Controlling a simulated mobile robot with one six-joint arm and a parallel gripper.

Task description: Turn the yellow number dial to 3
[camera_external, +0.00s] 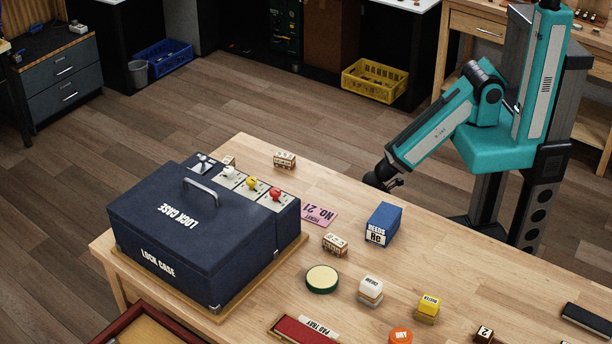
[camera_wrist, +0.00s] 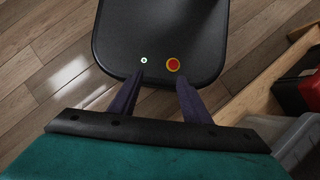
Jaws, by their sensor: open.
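The dark blue lock case (camera_external: 185,235) stands on the wooden table at the left of the external view. Along its far right side is a panel with a white dial (camera_external: 229,171), the yellow dial (camera_external: 251,183) and a red dial (camera_external: 275,193) in a row. The yellow dial is in the middle; its numbers are too small to read. My gripper (camera_external: 397,183) is at the far edge of the table, well to the right of the case and apart from it. In the wrist view, its two dark fingers (camera_wrist: 160,90) are spread apart with nothing between them. No dial shows there.
A blue reeds box (camera_external: 382,224), a pink ticket (camera_external: 319,214) and small wooden blocks (camera_external: 284,160) (camera_external: 335,244) lie between the case and my arm. A round green-rimmed tin (camera_external: 322,279) and several small jars stand nearer the front. A metal handle (camera_external: 201,190) rises from the case lid.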

